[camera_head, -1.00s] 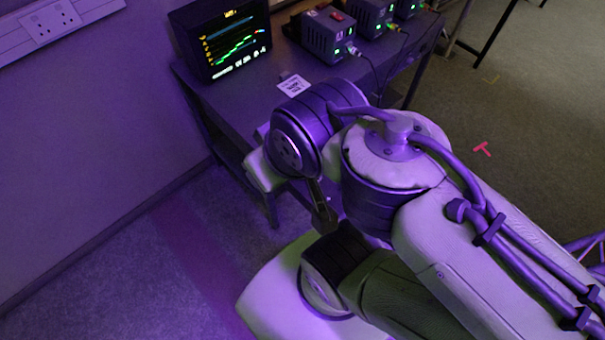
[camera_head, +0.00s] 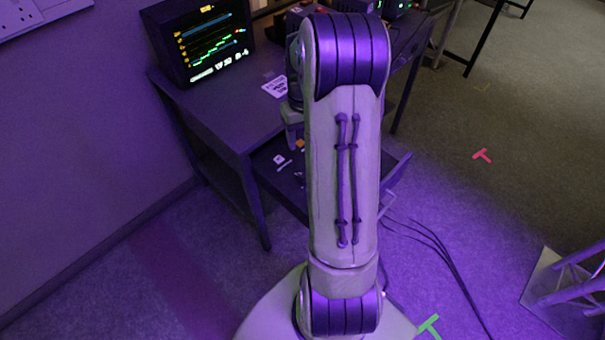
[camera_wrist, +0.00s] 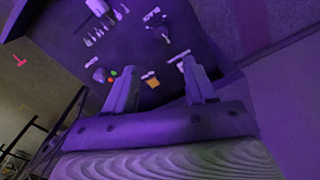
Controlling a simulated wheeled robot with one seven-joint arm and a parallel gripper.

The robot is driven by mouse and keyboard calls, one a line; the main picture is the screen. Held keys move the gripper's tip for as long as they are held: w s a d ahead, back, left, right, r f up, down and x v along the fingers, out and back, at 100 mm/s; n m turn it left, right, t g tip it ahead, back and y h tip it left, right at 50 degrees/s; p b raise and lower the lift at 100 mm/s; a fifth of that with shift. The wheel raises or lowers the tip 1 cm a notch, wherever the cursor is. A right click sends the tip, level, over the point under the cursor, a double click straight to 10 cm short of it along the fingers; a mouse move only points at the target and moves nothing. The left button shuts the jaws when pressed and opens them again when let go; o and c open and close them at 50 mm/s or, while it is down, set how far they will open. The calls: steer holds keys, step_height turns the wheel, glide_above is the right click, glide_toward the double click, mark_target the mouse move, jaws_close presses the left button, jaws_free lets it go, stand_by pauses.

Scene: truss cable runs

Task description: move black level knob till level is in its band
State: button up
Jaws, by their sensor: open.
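The monitor (camera_head: 205,45) stands on the desk at the upper left of the head view. Its screen shows a stepped green trace with coloured lines and marks; its text is too small to read. A dark panel (camera_wrist: 135,50) fills the upper middle of the wrist view. It bears small controls, pale labels, red and green dots (camera_wrist: 111,76) and an orange square (camera_wrist: 150,79). I cannot tell which control is the black level knob. My gripper (camera_wrist: 158,68) is open, its two fingers apart over the near part of the panel. My arm hides most of this in the head view.
The desk (camera_head: 215,105) carries a white card (camera_head: 274,86) and dark boxes at the back, partly behind my arm. A low tray-like surface (camera_head: 270,180) juts from the desk front. Cables (camera_head: 440,245) lie on the floor at right, near a metal truss (camera_head: 570,285).

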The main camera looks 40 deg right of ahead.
mark_target(303, 175)
step_height(303, 175, down, 15)
steer(key=b, duration=0.4)
steer(key=shift+a+b, duration=0.1)
steer(key=shift+b, duration=0.2)
steer(key=shift+c, duration=0.3)
jaws_close()
